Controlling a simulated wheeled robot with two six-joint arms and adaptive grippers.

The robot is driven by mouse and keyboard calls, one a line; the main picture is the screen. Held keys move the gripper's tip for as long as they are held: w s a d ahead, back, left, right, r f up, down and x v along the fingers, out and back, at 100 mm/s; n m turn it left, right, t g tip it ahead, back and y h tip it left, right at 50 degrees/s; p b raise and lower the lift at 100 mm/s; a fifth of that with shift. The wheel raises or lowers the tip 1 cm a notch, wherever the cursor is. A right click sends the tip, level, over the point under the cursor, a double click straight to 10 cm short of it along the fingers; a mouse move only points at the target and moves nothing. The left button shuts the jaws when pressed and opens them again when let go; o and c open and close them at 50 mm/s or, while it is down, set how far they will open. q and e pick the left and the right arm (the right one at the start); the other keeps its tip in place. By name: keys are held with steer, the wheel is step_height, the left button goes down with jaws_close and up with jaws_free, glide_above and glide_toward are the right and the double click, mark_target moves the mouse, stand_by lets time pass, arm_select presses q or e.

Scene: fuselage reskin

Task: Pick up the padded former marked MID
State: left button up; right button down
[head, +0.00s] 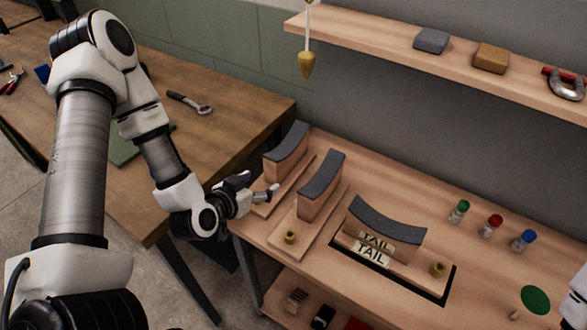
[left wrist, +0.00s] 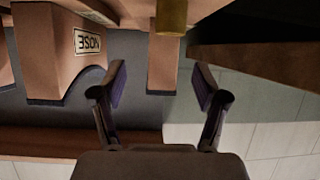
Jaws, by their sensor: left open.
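Three padded formers with dark curved tops stand on the bench in the head view: a far-left one (head: 287,150), a middle one (head: 320,187) and one marked TAIL (head: 385,228). The labels of the far-left and middle formers do not show there, and I see no MID label. My left gripper (head: 272,190) is open and empty, low beside the far-left former and left of the middle one. In the left wrist view, upside down, a former marked NOSE (left wrist: 50,50) is left of my open fingers (left wrist: 158,88). A wooden block (left wrist: 163,62) shows beyond and between them.
Brass knobs stand on the boards by the middle (head: 290,237) and TAIL formers (head: 437,269); one also shows in the left wrist view (left wrist: 171,16). Several small capped jars (head: 490,227) stand right. A shelf (head: 450,65) overhangs the back. A brown table (head: 200,125) is left.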

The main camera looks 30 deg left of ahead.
mark_target(274, 171)
arm_select(q)
steer(key=shift+w+a+r+t, duration=0.15)
steer(key=shift+w+r+t, duration=0.15)
steer(key=shift+w+r, duration=0.3)
steer(key=shift+w+d+r, duration=0.1)
steer(key=shift+d+r, duration=0.05)
steer(key=shift+d, duration=0.3)
steer(key=x, duration=0.5)
steer(key=shift+w+f, duration=0.2)
steer(key=shift+f, duration=0.05)
steer(key=shift+s+r, duration=0.2)
jaws_close()
